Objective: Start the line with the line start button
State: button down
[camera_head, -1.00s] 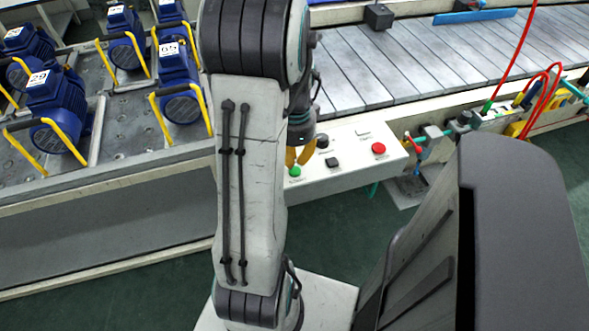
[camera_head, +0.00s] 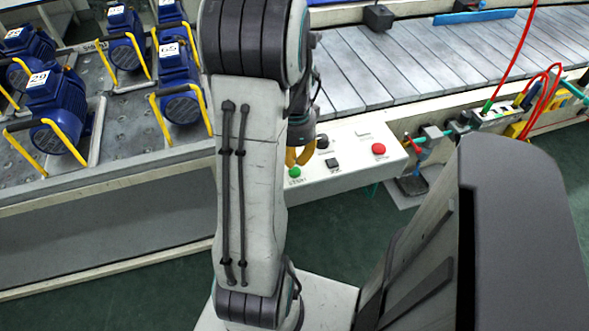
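The line start button looks to be the green button (camera_head: 295,172) at the left of the white control box (camera_head: 350,175), with a small label below it. My gripper (camera_head: 299,164) has orange fingers and hangs close above and behind the green button, partly hidden by my arm. Its fingers bow outward and seem to meet at their tips, with nothing seen between them. A small gap seems to show between fingertips and button, but contact is hard to judge.
A black square button (camera_head: 333,162), a black knob (camera_head: 322,141) and a red button (camera_head: 379,149) share the box. Blue motors with yellow handles (camera_head: 180,88) stand on the left. The slatted conveyor (camera_head: 400,60) lies behind; cables (camera_head: 540,95) are at right.

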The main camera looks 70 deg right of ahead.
aim_at(295, 171)
jog(key=shift+f, duration=0.2)
jog(key=shift+f+b, duration=1.6)
jog(key=shift+f, duration=0.05)
jog(key=shift+r, duration=0.15)
jog(key=shift+r+p, duration=1.55)
jog(key=shift+r, duration=0.15)
